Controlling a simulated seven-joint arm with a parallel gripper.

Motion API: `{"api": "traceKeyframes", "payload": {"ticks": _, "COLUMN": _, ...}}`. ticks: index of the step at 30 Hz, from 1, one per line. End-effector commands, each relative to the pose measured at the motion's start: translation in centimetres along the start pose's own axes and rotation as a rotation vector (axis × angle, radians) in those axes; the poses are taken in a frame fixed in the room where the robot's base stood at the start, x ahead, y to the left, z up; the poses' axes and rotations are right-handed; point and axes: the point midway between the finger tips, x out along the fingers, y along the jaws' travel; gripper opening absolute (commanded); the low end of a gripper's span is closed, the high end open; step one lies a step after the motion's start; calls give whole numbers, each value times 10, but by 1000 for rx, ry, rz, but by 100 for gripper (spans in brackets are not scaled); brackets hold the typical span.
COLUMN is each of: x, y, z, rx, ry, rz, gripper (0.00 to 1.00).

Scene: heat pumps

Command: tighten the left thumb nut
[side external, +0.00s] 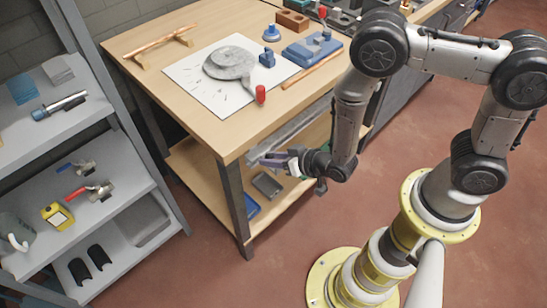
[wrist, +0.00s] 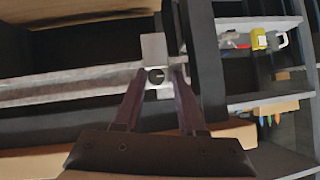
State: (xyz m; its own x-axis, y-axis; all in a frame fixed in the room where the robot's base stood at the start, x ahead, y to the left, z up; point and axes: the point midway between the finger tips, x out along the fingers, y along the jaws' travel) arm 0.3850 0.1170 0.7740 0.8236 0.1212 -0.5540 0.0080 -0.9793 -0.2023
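A small round dark piece (wrist: 155,76), which looks like the thumb nut, sits on a pale metal bracket (wrist: 153,46) in the wrist view. My gripper (wrist: 159,71) points at it with its two purplish fingers apart, one on each side of it in the picture. There is a visible gap between the nut and each finger, and I cannot tell the depth between them. In the side external view my gripper (side external: 262,160) is low at the workbench's front edge, by a grey metal rail (side external: 290,134). The nut cannot be made out there, and no second nut shows.
A dark bench leg (side external: 238,210) stands close to my gripper. A grey shelf unit (side external: 125,190) is at left.

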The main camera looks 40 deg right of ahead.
Motion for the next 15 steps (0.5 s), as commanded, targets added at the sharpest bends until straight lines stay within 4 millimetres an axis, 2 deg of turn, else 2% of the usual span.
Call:
{"api": "traceKeyframes", "payload": {"ticks": 7, "x": -1, "y": 1, "z": -5, "rx": 6, "ry": 13, "rz": 6, "gripper": 48}}
{"api": "traceKeyframes", "payload": {"ticks": 15, "x": -26, "y": 2, "z": -3, "rx": 4, "ry": 8, "rz": 5, "gripper": 48}}
